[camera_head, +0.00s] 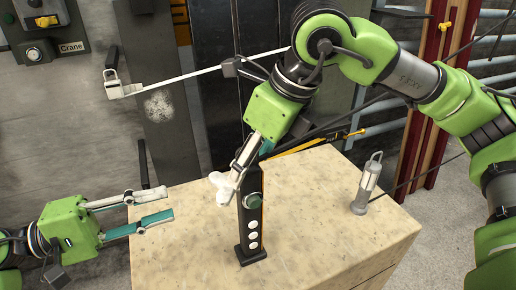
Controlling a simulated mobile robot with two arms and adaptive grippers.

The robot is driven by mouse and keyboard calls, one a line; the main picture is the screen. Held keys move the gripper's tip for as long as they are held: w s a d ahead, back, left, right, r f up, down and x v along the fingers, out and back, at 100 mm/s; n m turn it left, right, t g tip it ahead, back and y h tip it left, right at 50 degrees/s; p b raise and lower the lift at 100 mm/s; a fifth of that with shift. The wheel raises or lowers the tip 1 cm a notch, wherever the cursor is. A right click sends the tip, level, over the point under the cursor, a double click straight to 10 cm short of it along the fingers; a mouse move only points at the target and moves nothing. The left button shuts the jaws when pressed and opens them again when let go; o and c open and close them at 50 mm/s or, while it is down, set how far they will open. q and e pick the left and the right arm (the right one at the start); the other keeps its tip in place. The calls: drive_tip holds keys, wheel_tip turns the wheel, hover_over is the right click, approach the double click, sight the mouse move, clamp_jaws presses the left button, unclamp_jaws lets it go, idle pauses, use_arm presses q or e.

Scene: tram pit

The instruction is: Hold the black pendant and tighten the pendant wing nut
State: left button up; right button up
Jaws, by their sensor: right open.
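The black pendant (251,225) stands upright on the beige block, with several white round buttons and a dark green round knob on its front. A white lobed piece (222,188), seemingly the wing nut, is at the left of its upper part. My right gripper (243,172) points down at the pendant's top and is open. Its fingertips are close to the white piece and partly overlap the pendant; I cannot tell whether they touch. My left gripper (168,204) is open and empty, left of the pendant and apart from it, its fingers pointing right.
The beige block (320,225) has free room around the pendant. A grey lantern-like item (368,184) stands at its right. A thin white bar (205,74) crosses behind my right arm. A crane control box (43,27) is on the wall at upper left.

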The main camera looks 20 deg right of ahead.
drive_tip(key=shift+f, duration=0.1)
drive_tip(key=shift+c, duration=1.4)
drive_tip(key=c, duration=1.2)
drive_tip(key=shift+c, duration=0.2)
